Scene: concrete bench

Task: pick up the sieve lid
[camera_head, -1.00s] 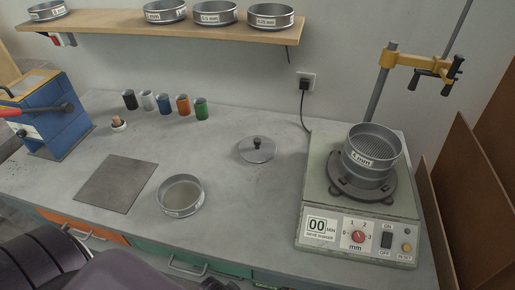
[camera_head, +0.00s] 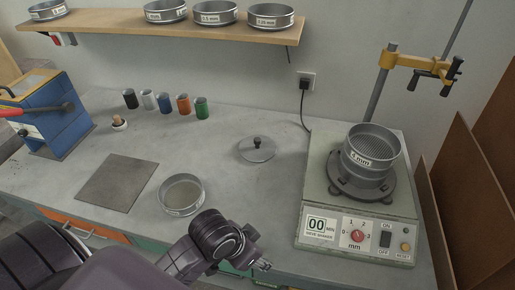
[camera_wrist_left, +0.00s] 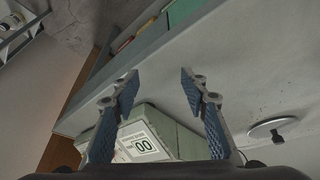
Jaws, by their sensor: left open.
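The sieve lid (camera_head: 262,154) is a flat grey metal disc with a dark knob. It lies on the bench in the middle of the head view, left of the shaker. The lid also shows at the right edge of the left wrist view (camera_wrist_left: 268,128). My left gripper (camera_head: 263,265) is low in the head view, over the bench's front edge, nearer to me than the lid and apart from it. In the left wrist view its two blue-padded fingers (camera_wrist_left: 159,86) are spread with nothing between them. My right gripper is in neither view.
The sieve shaker (camera_head: 311,210) with a sieve (camera_head: 371,147) on it stands at right. An open pan (camera_head: 181,195) sits left of my gripper, near a dark mat (camera_head: 117,183). Several coloured cups (camera_head: 165,102) stand behind. Bare bench surrounds the lid.

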